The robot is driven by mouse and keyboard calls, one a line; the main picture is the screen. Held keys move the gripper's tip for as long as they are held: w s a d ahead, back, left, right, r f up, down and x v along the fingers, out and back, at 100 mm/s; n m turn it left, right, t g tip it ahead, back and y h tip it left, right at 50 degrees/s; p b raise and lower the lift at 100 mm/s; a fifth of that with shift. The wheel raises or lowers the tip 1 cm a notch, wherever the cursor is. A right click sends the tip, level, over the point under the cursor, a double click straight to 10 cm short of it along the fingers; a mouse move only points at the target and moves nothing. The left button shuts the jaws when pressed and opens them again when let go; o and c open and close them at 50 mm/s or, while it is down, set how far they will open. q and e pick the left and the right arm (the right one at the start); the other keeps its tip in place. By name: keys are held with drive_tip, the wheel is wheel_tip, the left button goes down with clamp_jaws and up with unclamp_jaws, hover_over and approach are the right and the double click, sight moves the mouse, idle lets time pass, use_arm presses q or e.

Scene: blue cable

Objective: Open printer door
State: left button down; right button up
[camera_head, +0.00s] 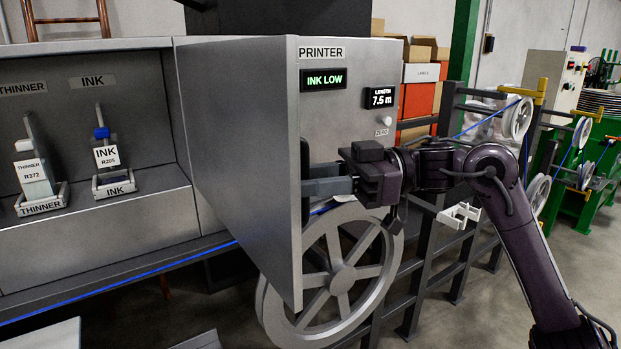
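The grey printer (345,120) stands in the middle, with a PRINTER label, a lit INK LOW display and a length display reading 7.5 m. Its large plain side panel (240,150) faces left. A dark upright handle (305,150) shows at the left edge of the labelled face. I see no clear gap at that edge. My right gripper (322,183) comes in from the right, its grey fingers pointing left at the handle. They overlap the handle's lower part; I cannot tell whether they are closed on it. My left gripper is not in view.
Left of the printer, a grey shelf (90,215) holds a thinner bottle (33,175) and an ink bottle (106,155). A big spoked wheel (343,278) stands below the gripper. Blue cable (130,278) runs along the shelf's lower edge. A dark rail frame (430,250) stands right.

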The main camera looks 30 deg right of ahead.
drive_tip(key=b+v, duration=0.3)
drive_tip(key=v, duration=0.4)
drive_tip(key=shift+d+b, duration=0.35)
